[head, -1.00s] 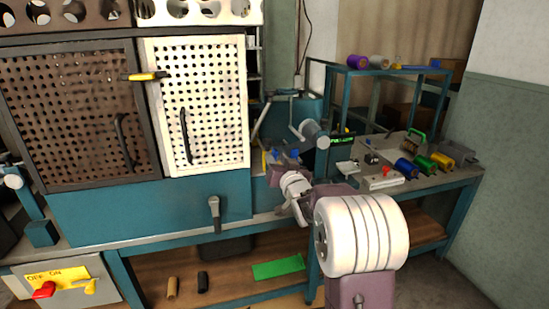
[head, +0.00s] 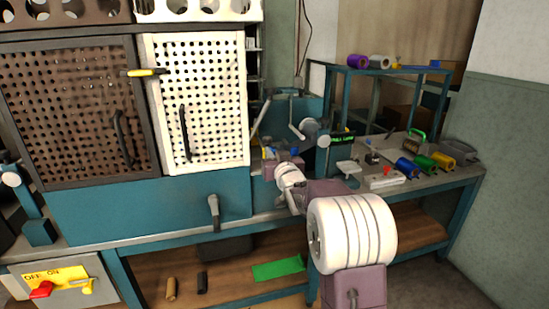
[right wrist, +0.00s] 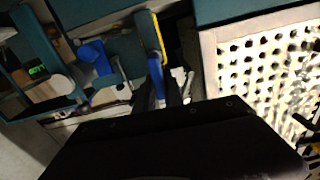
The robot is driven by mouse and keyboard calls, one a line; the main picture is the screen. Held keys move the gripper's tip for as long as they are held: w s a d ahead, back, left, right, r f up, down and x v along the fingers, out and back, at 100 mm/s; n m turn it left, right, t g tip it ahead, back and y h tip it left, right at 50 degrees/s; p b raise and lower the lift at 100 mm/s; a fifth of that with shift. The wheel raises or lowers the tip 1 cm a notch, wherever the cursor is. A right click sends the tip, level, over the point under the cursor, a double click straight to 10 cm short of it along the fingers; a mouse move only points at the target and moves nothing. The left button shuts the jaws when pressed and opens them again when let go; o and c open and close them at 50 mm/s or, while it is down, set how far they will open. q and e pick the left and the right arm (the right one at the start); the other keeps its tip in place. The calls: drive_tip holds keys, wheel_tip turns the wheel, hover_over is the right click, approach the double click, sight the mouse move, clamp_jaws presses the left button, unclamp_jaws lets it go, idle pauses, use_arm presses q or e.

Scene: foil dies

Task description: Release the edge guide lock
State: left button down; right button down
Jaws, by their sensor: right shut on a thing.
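My right gripper (head: 276,156) reaches in at the machine's right end, just right of the white perforated door. It is shut on a small blue piece that I take to be the edge guide lock (head: 268,153). In the right wrist view a narrow blue piece (right wrist: 157,90) shows close to the fingers, below a yellow-edged bar (right wrist: 156,38). The dark gripper body hides most of the grip there. A second, wider blue part (right wrist: 95,56) stands to its left. My left gripper is in neither current view.
The white perforated door (head: 200,100) and brown one (head: 75,120) stand left of the gripper. A crank (head: 303,130) and grey roller stand close to its right. Coloured rolls (head: 425,163) lie on the bench at right. An off/on switch box (head: 55,280) is at lower left.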

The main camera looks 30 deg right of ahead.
drive_tip(key=shift+a+n, duration=0.15)
drive_tip(key=shift+n, duration=0.25)
use_arm(q)
drive_tip(key=shift+f, duration=0.3)
use_arm(e)
drive_tip(key=c, duration=1.4)
unclamp_jaws()
drive_tip(key=shift+c, duration=0.2)
use_arm(q)
drive_tip(key=shift+r, duration=0.25)
use_arm(e)
drive_tip(key=v, duration=0.9)
